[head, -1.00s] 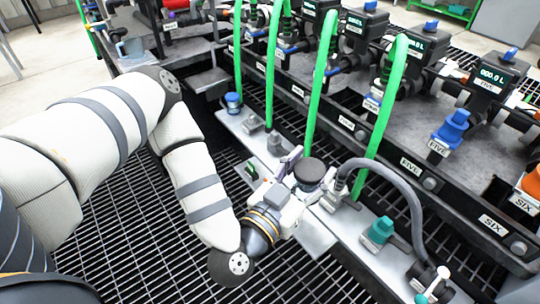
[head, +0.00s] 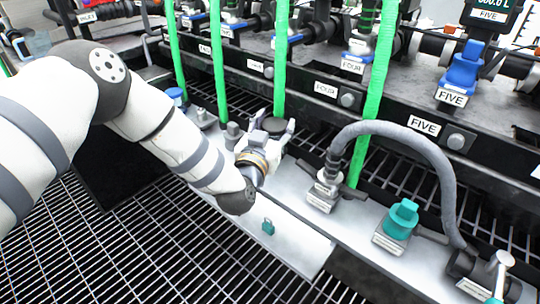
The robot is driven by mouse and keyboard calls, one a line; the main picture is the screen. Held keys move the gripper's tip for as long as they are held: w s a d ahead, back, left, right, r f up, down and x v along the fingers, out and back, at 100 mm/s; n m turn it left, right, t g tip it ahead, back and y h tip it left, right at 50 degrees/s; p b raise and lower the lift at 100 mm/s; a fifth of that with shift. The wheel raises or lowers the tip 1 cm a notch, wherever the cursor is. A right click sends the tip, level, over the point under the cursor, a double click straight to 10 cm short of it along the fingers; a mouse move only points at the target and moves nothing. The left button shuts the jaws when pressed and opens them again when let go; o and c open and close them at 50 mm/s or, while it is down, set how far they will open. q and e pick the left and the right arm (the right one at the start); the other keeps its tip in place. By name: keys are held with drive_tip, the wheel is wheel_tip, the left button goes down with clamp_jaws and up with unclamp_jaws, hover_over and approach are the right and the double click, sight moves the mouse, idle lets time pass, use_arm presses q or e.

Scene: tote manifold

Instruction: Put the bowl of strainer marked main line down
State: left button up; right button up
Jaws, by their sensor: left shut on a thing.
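My left gripper (head: 272,136) is over the far-left part of the pale bench strip, in the middle of the head view. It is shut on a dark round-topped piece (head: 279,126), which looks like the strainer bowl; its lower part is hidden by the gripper. I cannot tell whether it touches the strip. No "main line" marking can be read. My right gripper is not in view.
Grey fittings (head: 233,132) stand just left of the gripper. A grey hose (head: 405,136) arches at right beside a teal-capped fitting (head: 401,218). Green upright hoses (head: 375,95) rise behind.

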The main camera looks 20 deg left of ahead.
use_arm(q)
wheel_tip(320, 180, down, 6)
drive_tip(key=shift+b, duration=0.9)
drive_tip(key=shift+r, duration=0.15)
drive_tip(key=o, duration=1.2)
drive_tip(key=shift+s, duration=0.2)
drive_tip(key=s+p, duration=0.1)
drive_tip(key=s, duration=0.3)
drive_tip(key=s+p, duration=0.1)
drive_tip(key=s, duration=0.2)
drive_tip(key=s+p, duration=0.1)
drive_tip(key=s, duration=0.3)
drive_tip(key=shift+s+d+p, duration=0.25)
drive_tip(key=shift+s+p, duration=0.1)
drive_tip(key=shift+p, duration=0.05)
